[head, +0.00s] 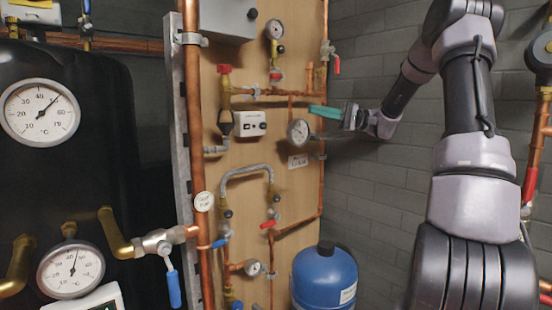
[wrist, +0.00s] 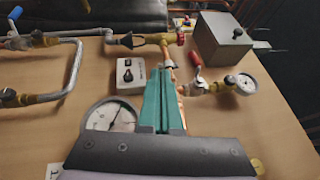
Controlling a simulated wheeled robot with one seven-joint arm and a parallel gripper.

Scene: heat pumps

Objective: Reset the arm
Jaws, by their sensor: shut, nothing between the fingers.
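My gripper (head: 325,112) is shut and empty, its teal fingers pointing left at the upper part of the wooden panel (head: 265,150) in the head view. In the wrist view my gripper (wrist: 163,90) shows its two teal fingers side by side, in front of copper pipe and near a white switch box (wrist: 130,74). My arm reaches in from the right side of the head view, bent at the top, with the forearm coming down to the gripper. Whether the fingers touch anything on the panel cannot be told.
A round gauge (head: 298,131) sits close below the gripper. Valves with red handles and copper pipes cover the panel. A blue tank (head: 323,277) stands below. A black tank (head: 80,140) with gauges is at left. The grey brick wall (head: 385,190) is bare.

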